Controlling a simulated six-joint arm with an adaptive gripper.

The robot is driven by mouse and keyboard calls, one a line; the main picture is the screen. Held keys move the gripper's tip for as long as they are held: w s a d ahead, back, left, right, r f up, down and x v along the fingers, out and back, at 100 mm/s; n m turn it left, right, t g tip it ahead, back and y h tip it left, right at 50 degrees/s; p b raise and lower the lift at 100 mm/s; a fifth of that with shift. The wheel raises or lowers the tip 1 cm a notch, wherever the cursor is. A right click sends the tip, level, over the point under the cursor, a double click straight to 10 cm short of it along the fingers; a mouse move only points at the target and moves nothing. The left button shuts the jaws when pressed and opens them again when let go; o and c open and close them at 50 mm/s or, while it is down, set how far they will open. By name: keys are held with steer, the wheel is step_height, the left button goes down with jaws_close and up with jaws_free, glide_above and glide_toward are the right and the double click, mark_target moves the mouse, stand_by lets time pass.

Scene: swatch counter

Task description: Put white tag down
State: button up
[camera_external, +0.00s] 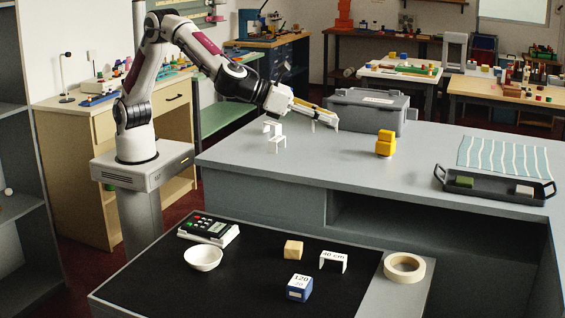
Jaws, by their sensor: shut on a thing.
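My gripper (318,115) is stretched out low over the grey counter, pointing right and down. It is shut on a small pale piece at its tips, which seems to be the white tag; the piece is hard to tell from the pale fingers. Two white bracket-shaped pieces (277,144) stand on the counter just left of the gripper, one appearing to sit on the other. Another white tag, marked "40 cm" (333,257), stands on the black mat in front. Whether the held piece touches the counter cannot be told.
A grey case (368,112) is behind the gripper. Yellow blocks (385,146) are stacked to its right. A black tray (480,192) and striped cloth (503,157) lie farther right. The black mat (150,285) holds a bowl (203,258) and blocks. The counter's middle front is clear.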

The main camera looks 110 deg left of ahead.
steer(key=s+a+n+g+y, duration=0.2)
steer(key=a+n+g+y, duration=0.15)
steer(key=a, duration=2.65)
steer(key=shift+t, duration=0.45)
steer(key=shift+s+d+f, duration=0.1)
steer(key=shift+d+f, duration=0.05)
steer(key=shift+f, duration=1.1)
steer(key=shift+d+f, duration=0.15)
steer(key=shift+f, duration=1.1)
steer(key=shift+f, duration=0.1)
steer(key=shift+f, duration=3.05)
steer(key=shift+f, duration=0.1)
steer(key=shift+f, duration=1.75)
steer(key=shift+f, duration=0.1)
